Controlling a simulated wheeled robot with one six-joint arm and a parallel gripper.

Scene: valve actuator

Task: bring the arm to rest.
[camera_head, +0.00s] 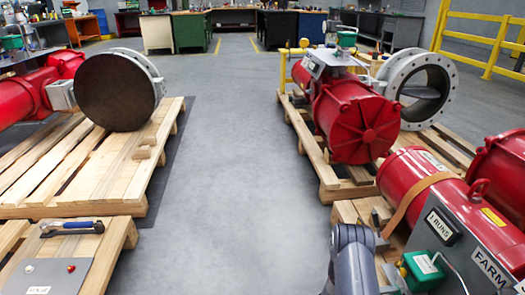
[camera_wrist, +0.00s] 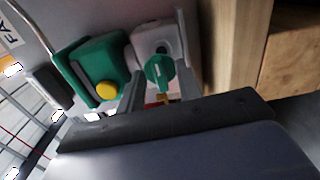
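My gripper (camera_wrist: 160,72) shows in the wrist view with its two grey fingers apart. A green knob (camera_wrist: 158,72) on a white housing (camera_wrist: 150,38) shows between the fingers, with a gap on each side; I cannot tell how far beyond the fingertips it lies. A green box (camera_wrist: 82,62) with a yellow button (camera_wrist: 106,90) is just left of the fingers. In the head view my arm rises at the bottom, right of centre, beside the green box (camera_head: 421,270); my gripper is hidden there.
Red valve actuators (camera_head: 355,118) stand on wooden pallets at right, with a grey panel (camera_head: 470,240) close to my arm. More pallets (camera_head: 75,170) lie at left, with a blue-handled tool (camera_head: 72,226) on the near one. The grey floor (camera_head: 235,160) between them is clear.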

